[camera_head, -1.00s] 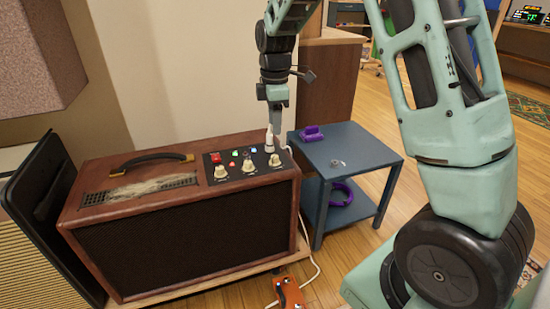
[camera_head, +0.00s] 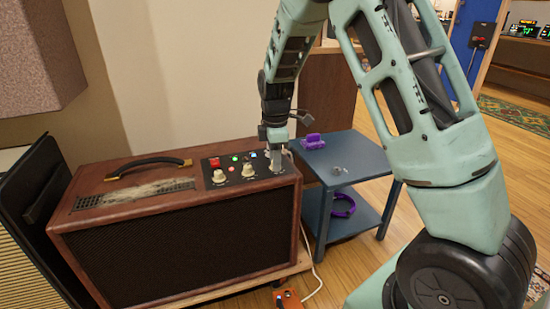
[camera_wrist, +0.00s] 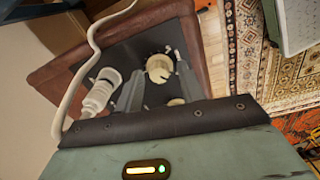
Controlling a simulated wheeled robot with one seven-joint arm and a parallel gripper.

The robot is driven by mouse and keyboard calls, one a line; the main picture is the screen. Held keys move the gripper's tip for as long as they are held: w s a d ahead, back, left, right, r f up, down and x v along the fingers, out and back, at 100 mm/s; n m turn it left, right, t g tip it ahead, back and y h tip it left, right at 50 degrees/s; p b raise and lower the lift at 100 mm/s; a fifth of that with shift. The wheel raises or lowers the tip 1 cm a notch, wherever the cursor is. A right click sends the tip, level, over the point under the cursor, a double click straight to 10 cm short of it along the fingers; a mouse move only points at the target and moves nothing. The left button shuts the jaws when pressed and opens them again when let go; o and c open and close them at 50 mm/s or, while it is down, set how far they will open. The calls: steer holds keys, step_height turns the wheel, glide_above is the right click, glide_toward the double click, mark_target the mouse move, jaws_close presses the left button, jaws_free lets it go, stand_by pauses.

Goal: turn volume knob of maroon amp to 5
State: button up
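The maroon amp (camera_head: 130,185) stands at left in the head view. Its black top panel (camera_head: 206,165) carries a red switch, small lights and cream knobs. Two knobs, a left one (camera_head: 218,176) and a middle one (camera_head: 248,170), show clearly; I cannot read their labels. My gripper (camera_head: 276,166) points down at the panel's right end, hiding what is there. In the wrist view, my gripper (camera_wrist: 160,75) has its fingers apart, with a cream knob (camera_wrist: 159,68) between or just beyond the tips. The fingers look open, without a clear grip on the knob.
A white cable plug (camera_wrist: 99,94) stands in the panel close beside my left finger. A blue side table (camera_head: 350,155) with a purple item (camera_head: 313,141) stands right of the amp. An orange pedal (camera_head: 288,299) lies on the floor in front.

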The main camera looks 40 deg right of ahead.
jaws_close()
steer(key=shift+r+p, duration=0.1)
steer(key=shift+p, duration=0.4)
